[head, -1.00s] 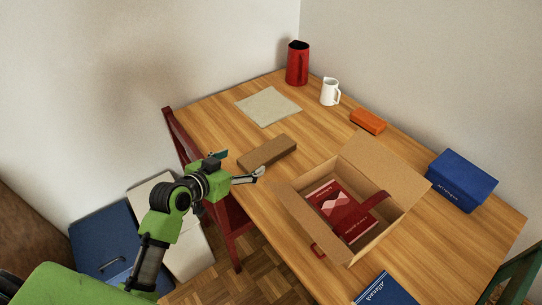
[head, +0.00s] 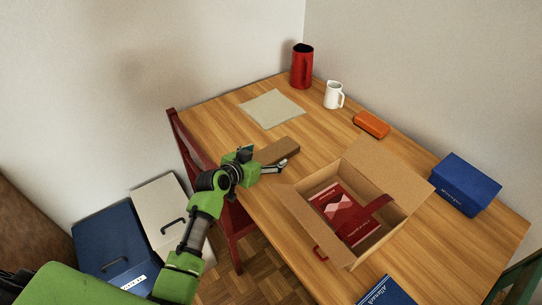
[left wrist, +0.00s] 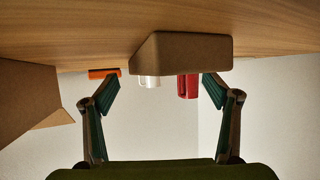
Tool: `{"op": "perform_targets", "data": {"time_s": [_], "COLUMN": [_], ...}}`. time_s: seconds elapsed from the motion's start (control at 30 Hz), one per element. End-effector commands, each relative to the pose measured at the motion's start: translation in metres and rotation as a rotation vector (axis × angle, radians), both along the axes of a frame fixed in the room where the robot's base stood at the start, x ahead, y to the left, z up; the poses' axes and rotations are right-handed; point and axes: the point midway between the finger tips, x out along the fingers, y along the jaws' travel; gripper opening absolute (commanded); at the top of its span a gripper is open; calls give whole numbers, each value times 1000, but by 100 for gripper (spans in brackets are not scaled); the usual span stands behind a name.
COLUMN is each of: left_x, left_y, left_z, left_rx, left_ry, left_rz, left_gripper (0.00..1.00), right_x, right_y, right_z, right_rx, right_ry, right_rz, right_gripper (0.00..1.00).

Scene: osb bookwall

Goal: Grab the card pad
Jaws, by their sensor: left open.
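The card pad appears to be the brown oblong block (head: 281,150) lying flat on the wooden table, left of the open carton. My left gripper (head: 281,165) is open and empty at the near side of the block, partly covering it in the head view. In the left wrist view the picture is upside down, and the block (left wrist: 182,54) is ahead of the spread fingers (left wrist: 162,98), roughly centred and slightly toward the right finger. No finger visibly touches it. My right gripper is not in view.
The table (head: 215,112) also holds an open carton (head: 349,262) with a red book (head: 340,205) inside, a beige sheet (head: 272,108), a red pitcher (head: 302,67), a white jug (head: 333,96), an orange box (head: 371,125) and a blue box (head: 465,185). A dark red chair (head: 236,230) stands at the near-left edge.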

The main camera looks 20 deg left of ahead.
Motion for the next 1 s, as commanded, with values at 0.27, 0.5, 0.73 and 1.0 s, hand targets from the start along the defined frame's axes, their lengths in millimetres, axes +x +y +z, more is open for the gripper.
{"op": "perform_targets", "data": {"time_s": [0.27, 0.5, 0.73, 1.0], "left_x": [17, 17, 17, 16], "left_y": [-4, -4, -4, -4], "left_z": [-8, -8, -9, -11], "left_rx": [0, 0, 0, -1], "left_ry": [0, 0, 1, 4], "left_rz": [1, 1, 1, 1], "left_gripper": [80, 69, 29, 29], "right_x": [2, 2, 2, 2], "right_y": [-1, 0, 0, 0], "right_z": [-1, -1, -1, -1], "right_rx": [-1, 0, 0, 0], "right_ry": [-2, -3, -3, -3], "right_rz": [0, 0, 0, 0], "right_gripper": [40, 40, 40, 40]}}
